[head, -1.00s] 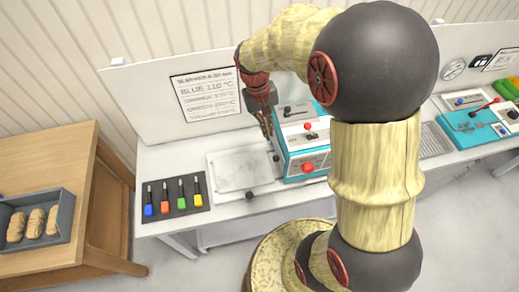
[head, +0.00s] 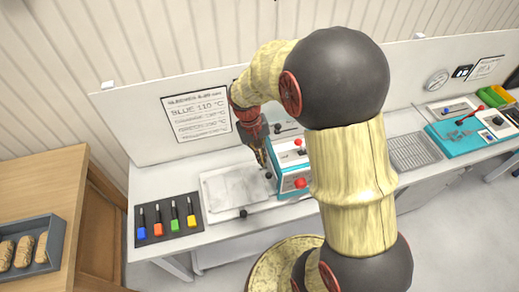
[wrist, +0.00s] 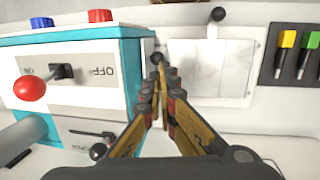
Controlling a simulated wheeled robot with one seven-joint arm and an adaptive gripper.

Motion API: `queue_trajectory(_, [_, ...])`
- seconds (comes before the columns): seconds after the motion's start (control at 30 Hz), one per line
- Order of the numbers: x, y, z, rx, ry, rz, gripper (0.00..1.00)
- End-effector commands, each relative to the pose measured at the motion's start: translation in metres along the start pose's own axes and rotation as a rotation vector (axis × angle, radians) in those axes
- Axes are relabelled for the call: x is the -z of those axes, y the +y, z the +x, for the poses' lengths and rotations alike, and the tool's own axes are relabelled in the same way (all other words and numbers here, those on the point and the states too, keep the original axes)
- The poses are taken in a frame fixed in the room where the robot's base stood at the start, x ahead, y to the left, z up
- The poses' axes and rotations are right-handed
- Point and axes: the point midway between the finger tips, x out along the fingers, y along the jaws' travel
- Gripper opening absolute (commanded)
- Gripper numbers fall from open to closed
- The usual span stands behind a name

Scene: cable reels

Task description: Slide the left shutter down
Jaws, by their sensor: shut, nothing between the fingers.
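A flat pale panel (head: 235,188) lies on the bench left of a teal and white machine (head: 291,170); I cannot tell if it is the left shutter. A black knob (head: 243,212) stands at its front edge; the panel (wrist: 222,68) and this knob (wrist: 217,14) also show in the wrist view. Another black knob (head: 268,175) sits between panel and machine. My gripper (head: 263,164) is shut and empty, pointing down near this second knob. In the wrist view, its fingertips (wrist: 163,72) are close to that knob (wrist: 157,58); contact is unclear.
The machine's red-balled lever (wrist: 30,88) and a black lever (wrist: 98,150) are beside my gripper. A dark tray (head: 166,221) with several coloured-handled tools is at the left. A wooden table (head: 60,170) stands further left. A sign (head: 196,117) hangs behind.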

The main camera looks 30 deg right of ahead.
Motion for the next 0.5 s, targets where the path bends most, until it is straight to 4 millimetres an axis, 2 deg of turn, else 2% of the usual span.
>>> queue_trajectory(0.03, [-0.002, 0.0, 0.011, 0.0, -0.006, 0.0, 0.0])
queue_trajectory(0.2, [-0.001, 0.0, 0.042, 0.0, -0.004, 0.0, 0.0])
queue_trajectory(0.33, [-0.001, 0.0, 0.058, 0.0, -0.003, 0.0, 0.0])
queue_trajectory(0.5, [0.0, 0.0, 0.07, 0.0, -0.001, 0.001, 0.0])
